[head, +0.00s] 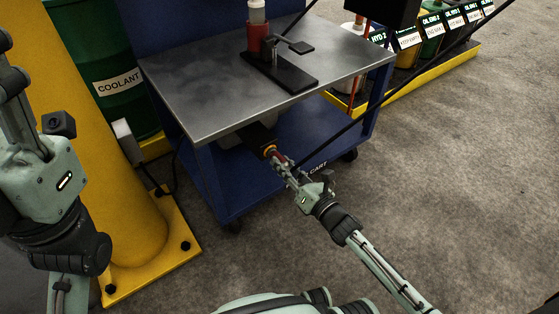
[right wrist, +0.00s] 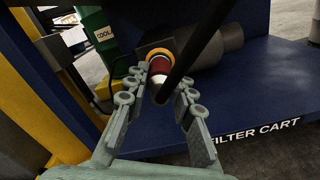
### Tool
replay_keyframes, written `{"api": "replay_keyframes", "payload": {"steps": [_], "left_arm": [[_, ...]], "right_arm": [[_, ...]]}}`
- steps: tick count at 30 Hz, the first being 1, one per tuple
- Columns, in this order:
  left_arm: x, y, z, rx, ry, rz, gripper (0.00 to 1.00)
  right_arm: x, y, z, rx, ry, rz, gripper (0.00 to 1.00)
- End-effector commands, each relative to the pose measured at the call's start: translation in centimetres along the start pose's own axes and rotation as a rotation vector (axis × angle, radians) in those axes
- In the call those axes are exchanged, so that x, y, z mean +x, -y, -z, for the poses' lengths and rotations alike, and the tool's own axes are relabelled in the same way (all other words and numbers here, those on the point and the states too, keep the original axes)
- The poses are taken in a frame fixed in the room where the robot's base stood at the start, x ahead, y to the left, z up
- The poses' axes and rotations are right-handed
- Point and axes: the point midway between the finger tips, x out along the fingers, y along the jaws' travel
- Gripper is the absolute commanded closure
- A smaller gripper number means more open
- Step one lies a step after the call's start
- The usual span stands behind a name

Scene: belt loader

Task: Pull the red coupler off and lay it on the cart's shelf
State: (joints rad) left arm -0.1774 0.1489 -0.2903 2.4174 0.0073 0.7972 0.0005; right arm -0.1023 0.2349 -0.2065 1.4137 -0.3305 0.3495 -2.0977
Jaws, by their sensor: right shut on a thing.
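The red coupler (right wrist: 160,67) sits at an orange-yellow ring on the end of a dark block under the cart's top, with a pale end and a black hose toward the camera. It shows small in the head view (head: 281,157). My right gripper (right wrist: 158,92) is shut on the coupler, a finger on each side; the hose hides part of the grip. The cart's blue lower shelf (head: 330,147) lies below and behind. My left gripper (head: 18,100) points up at the left edge, partly cut off, and its opening is unclear.
The cart's grey top (head: 195,85) carries a black stand (head: 280,70) with a red and white bottle. A yellow post (head: 75,100) and green coolant drum (head: 105,65) stand left. The black hose (head: 370,110) crosses the cart's front. The floor at right is clear.

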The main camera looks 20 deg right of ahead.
Motion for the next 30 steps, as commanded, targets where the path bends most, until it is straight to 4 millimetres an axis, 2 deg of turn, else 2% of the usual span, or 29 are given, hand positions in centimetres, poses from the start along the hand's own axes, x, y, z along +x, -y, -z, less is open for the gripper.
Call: {"api": "replay_keyframes", "payload": {"steps": [30], "left_arm": [[0.3,0.0,0.0,-0.001,0.001,0.002,0.60]], "right_arm": [[-1.2,0.0,0.0,0.000,0.001,-0.001,1.00]]}}
